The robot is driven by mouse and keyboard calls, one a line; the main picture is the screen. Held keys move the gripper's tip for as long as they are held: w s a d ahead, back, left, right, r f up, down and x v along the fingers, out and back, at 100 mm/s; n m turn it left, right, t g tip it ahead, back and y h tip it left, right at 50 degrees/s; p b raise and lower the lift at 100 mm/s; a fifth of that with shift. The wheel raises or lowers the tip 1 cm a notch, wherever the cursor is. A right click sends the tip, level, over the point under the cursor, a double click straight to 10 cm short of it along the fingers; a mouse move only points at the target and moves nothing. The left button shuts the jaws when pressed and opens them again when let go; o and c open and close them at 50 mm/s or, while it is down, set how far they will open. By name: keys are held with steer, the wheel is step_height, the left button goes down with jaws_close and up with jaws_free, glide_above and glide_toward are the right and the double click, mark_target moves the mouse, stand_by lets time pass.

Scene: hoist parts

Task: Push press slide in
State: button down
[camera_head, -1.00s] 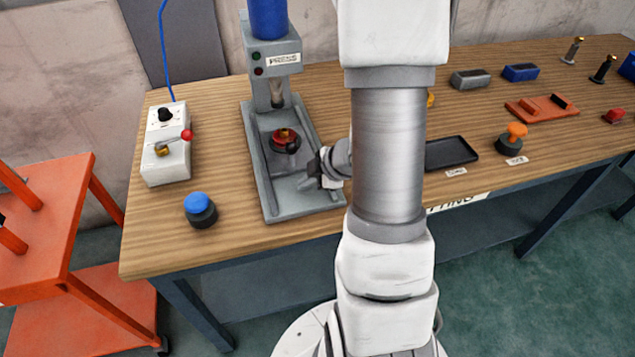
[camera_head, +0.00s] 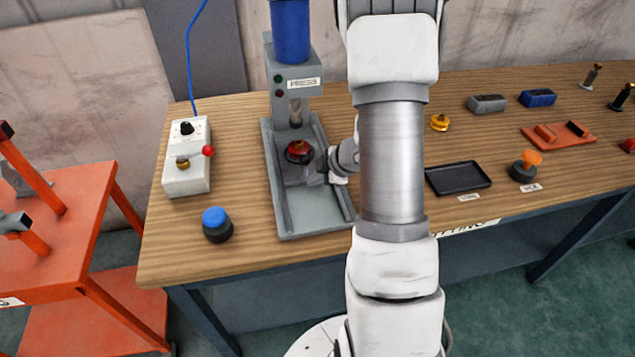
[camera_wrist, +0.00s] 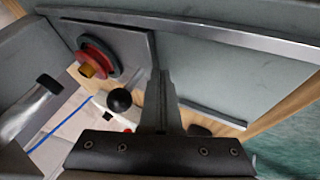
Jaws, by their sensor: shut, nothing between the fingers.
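The grey press (camera_head: 297,85) stands on the bench with a blue cylinder on top and its ram pointing down. Its slide (camera_head: 292,175) sits between two rails on the press base (camera_head: 315,213) and carries a red round part with a brass centre (camera_head: 299,149). The red part (camera_wrist: 97,58) and a black ball knob (camera_wrist: 119,100) show in the wrist view. My gripper (camera_head: 318,170) is low at the front right of the slide, fingers together and empty. In the wrist view its fingers (camera_wrist: 160,105) appear against the slide plate's edge; exact contact is unclear.
A black tray (camera_head: 458,178) lies to the right. An orange cart (camera_head: 70,230) stands left of the bench. The front of the press base is clear.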

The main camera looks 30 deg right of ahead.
mark_target(311, 174)
steer(key=shift+w+d+p, duration=0.3)
steer(key=shift+w+p, duration=0.2)
steer(key=shift+w, duration=0.55)
steer(key=shift+w+d+p, duration=0.25)
steer(key=shift+w+p, duration=0.25)
steer(key=shift+w, duration=0.5)
steer(key=shift+s+a, duration=0.1)
